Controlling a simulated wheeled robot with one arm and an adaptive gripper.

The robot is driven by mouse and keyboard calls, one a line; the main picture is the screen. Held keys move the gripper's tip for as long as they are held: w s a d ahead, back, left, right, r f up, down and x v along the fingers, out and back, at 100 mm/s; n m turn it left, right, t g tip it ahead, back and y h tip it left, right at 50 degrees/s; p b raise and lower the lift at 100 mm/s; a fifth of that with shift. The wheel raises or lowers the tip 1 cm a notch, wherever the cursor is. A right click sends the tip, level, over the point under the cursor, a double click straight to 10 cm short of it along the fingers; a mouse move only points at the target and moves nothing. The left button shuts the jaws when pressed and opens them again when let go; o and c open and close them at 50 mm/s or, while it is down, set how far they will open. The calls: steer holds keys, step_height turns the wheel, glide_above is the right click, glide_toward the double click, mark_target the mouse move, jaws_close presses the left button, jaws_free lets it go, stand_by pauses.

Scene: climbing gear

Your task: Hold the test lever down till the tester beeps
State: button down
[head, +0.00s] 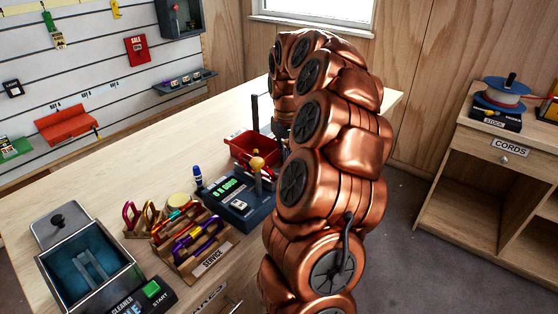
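The tester appears to be the dark blue box (236,207) with a lit green display, on the bench left of my arm. Its lever (257,165) has a yellow ball knob and stands up at the box's back right. My copper arm rises in front, bends over at the top and comes down on the far side. A dark piece at its end, probably part of my gripper (281,129), shows behind the arm, above and right of the knob. The fingers are hidden, so I cannot see whether they are open. I see no contact with the lever.
A red bin (236,148) stands behind the tester. A wooden SERVICE rack (207,262) with carabiners, a blue-lined open metal tank (62,284) and a cleaner box (165,303) are to its left. A CORDS cabinet (470,170) stands at right.

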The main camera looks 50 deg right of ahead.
step_height(320, 180, up, 10)
steer(key=p, duration=0.3)
steer(key=shift+f, duration=0.25)
stand_by(0.4)
stand_by(0.4)
